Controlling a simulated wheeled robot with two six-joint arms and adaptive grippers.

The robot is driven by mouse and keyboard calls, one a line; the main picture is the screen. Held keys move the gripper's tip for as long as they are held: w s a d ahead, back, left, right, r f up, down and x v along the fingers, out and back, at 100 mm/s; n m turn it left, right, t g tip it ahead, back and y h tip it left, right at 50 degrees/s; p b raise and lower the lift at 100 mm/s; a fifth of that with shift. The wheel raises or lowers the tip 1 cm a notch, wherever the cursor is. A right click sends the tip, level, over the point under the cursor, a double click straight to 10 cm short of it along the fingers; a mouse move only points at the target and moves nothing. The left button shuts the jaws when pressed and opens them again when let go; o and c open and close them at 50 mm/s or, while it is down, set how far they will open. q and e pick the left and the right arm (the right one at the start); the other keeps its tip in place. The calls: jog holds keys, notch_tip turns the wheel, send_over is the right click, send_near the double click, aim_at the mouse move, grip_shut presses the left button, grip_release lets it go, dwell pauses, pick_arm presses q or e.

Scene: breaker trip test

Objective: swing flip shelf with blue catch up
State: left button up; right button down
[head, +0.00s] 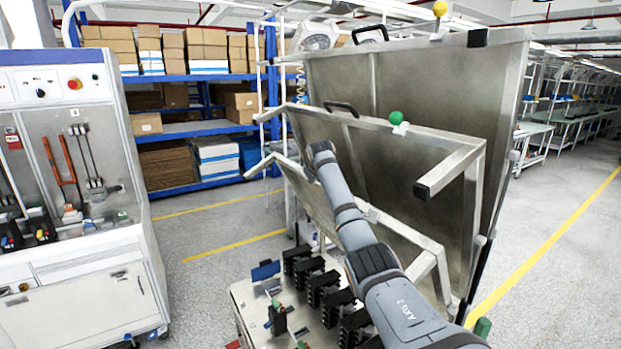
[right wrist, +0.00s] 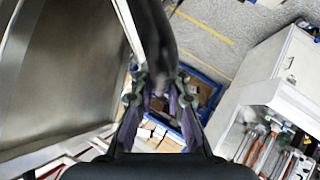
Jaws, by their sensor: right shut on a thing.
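Three metal flip shelves stand tilted up, one behind another, in the head view. The rear one (head: 420,85) has a yellow ball catch (head: 440,8), and the middle one (head: 385,160) has a green ball catch (head: 396,118). The front, lowest shelf (head: 404,240) is partly covered by my right arm; I see no blue catch on it. My right gripper (right wrist: 160,88) is shut on a dark bar-like handle (right wrist: 158,35) beside a metal panel in the right wrist view. In the head view its fingers are hidden behind my wrist. My left gripper is not in view.
A bench with black clamp-like blocks (head: 302,268) and a blue piece (head: 265,270) lies below the shelves. A white test cabinet (head: 85,285) stands at left. Blue racking with boxes (head: 200,131) is behind. The floor between cabinet and bench is clear.

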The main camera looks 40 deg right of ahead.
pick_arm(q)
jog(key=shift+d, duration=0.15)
pick_arm(e)
jog(key=shift+s+d+r, duration=0.1)
jog(key=shift+d+r, duration=0.15)
jog(key=shift+r, duration=0.4)
jog(key=c, duration=1.7)
grip_release()
jog(key=o, duration=0.4)
jog(key=shift+d+f, duration=0.25)
jog(key=shift+d, duration=0.05)
jog(key=shift+c, duration=0.2)
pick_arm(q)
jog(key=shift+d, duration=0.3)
pick_arm(e)
jog(key=shift+a+f, duration=0.1)
jog(key=shift+a, duration=0.05)
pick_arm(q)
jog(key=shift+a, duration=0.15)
pick_arm(e)
jog(key=v, duration=1.2)
jog(key=shift+s+f, duration=0.1)
